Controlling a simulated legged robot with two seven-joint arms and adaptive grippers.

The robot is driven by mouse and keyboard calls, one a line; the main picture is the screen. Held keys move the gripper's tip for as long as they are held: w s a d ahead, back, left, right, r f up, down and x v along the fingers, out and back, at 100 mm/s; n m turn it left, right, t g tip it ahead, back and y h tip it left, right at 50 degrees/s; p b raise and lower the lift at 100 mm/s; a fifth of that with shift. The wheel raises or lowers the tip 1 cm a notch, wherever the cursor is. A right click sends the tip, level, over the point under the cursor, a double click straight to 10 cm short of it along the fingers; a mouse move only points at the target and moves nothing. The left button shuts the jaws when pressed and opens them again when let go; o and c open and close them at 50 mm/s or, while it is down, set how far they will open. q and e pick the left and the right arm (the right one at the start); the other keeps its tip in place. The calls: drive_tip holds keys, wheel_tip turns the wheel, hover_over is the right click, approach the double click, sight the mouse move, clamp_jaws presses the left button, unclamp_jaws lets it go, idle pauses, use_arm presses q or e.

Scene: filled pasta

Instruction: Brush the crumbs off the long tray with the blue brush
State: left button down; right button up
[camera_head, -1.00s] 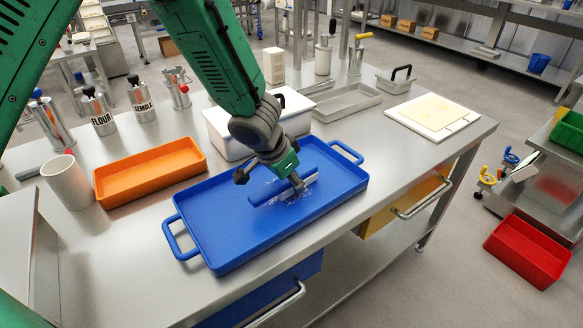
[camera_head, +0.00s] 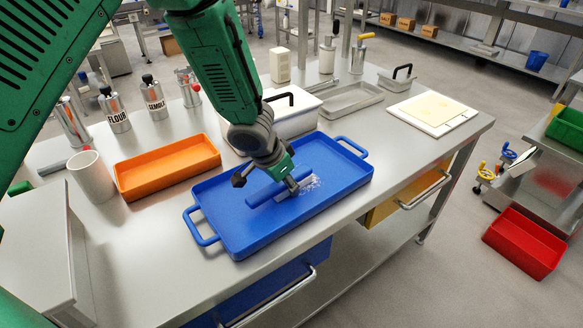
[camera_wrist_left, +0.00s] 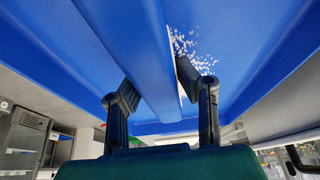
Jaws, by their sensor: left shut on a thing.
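The long blue tray (camera_head: 225,214) lies on the steel table with a looped handle at each end. My left gripper (camera_head: 290,182) reaches down into it from above and is shut on the blue brush (camera_head: 263,196). The brush is a long blue bar with pale bristles at its lower edge, low over the tray floor. White crumbs (camera_head: 311,184) lie on the tray floor just right of the brush. In the left wrist view the brush (camera_wrist_left: 150,55) runs between the two fingers, with crumbs (camera_wrist_left: 198,52) beside it. Bristle contact is hard to tell. My right gripper is out of view.
An orange tray (camera_head: 168,168) and a white mug (camera_head: 91,178) stand left of the blue tray. A white lidded container (camera_head: 290,118) stands close behind. A grey pan (camera_head: 350,98) and a pale board (camera_head: 432,113) are farther back right. The table front edge is close.

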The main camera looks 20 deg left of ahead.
use_arm(q)
wheel_tip(320, 180, up, 3)
drive_tip(key=shift+w+f+p, duration=0.15)
drive_tip(key=shift+f+p, duration=0.05)
drive_tip(key=shift+p, duration=0.2)
drive_tip(key=shift+w+a+r+p, duration=0.1)
drive_tip(key=shift+a+r+p, duration=0.05)
drive_tip(key=shift+p, duration=0.2)
drive_tip(key=r+p, duration=0.1)
drive_tip(key=a+r+p, duration=0.1)
drive_tip(key=p, duration=0.1)
drive_tip(key=shift+r, duration=0.4)
drive_tip(key=shift+d+r+p, duration=0.3)
drive_tip(key=shift+r+p, duration=0.4)
drive_tip(key=shift+p, duration=0.05)
drive_tip(key=shift+d+r+p, duration=0.2)
drive_tip(key=shift+r+p, duration=0.15)
drive_tip(key=shift+r, duration=0.05)
drive_tip(key=shift+a+f, duration=0.15)
drive_tip(key=shift+a, duration=0.2)
